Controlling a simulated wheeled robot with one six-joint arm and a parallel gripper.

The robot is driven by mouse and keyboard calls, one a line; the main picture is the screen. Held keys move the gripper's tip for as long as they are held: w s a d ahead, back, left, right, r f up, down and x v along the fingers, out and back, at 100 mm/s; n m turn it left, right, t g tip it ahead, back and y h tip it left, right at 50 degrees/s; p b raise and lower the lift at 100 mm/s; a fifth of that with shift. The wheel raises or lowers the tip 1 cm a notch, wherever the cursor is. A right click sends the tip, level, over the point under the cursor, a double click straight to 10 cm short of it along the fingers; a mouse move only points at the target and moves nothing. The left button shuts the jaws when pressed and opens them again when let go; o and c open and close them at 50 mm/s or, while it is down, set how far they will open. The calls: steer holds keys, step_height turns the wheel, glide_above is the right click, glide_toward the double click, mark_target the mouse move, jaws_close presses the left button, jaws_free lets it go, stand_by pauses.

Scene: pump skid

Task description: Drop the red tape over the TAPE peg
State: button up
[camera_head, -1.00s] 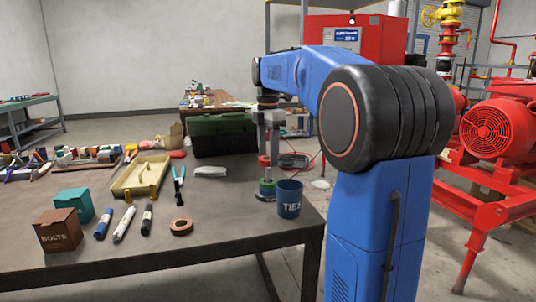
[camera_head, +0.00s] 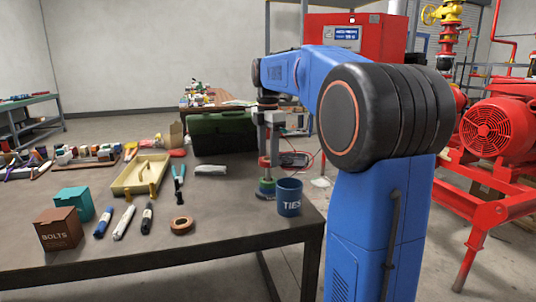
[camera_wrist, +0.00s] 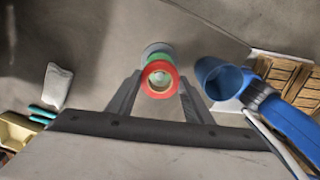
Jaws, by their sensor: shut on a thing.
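My gripper (camera_head: 268,158) is shut on the red tape (camera_head: 264,162), above the front right part of the table. In the wrist view the red tape (camera_wrist: 147,81) sits between the fingertips. Below it a green roll (camera_head: 266,186) sits around an upright peg on a round grey base (camera_head: 265,196). In the wrist view the pale peg top (camera_wrist: 160,78) shows through the ring of the red tape, with the green roll (camera_wrist: 162,57) behind. The red tape looks roughly lined up over the peg. Any TAPE label is not readable.
A blue TIES cup (camera_head: 289,198) stands just right of the peg, close to the table edge. The table front is clear.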

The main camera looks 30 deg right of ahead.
steer(key=o, duration=1)
step_height(320, 180, up, 17)
steer(key=shift+r, duration=0.2)
stand_by(0.3)
